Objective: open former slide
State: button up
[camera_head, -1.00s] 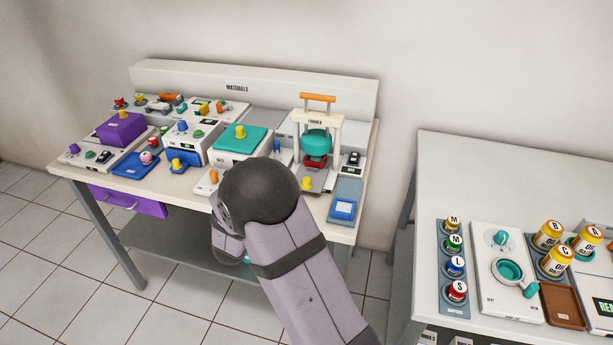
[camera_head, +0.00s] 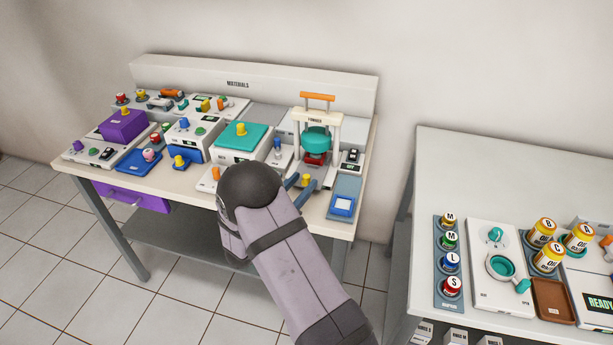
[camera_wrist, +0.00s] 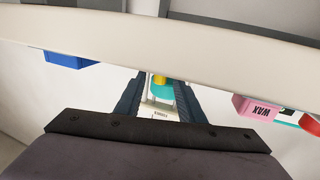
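The former (camera_head: 318,119) stands at the right of the materials table, with an orange handle on top, a teal dome and a red part under it. Its slide (camera_head: 310,170) is the flat plate at its base, with a yellow knob (camera_head: 306,180) at the front. My gripper (camera_head: 301,184) is at the front of the former, its two blue fingers apart on either side of the knob.
A blue tray (camera_head: 342,206) lies close to the right of the slide. A white unit with a teal lid (camera_head: 242,138) stands to the left. The table's front edge (camera_head: 330,228) is just below my gripper. A second table (camera_head: 480,165) stands at the right.

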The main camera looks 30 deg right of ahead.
aim_at(304, 180)
jog(key=shift+x, duration=1.6)
grip_shut()
jog(key=s+a+p, duration=0.1)
jog(key=s+a, duration=0.5)
jog(key=shift+s+a, duration=0.1)
jog(key=shift+a, duration=0.05)
grip_release()
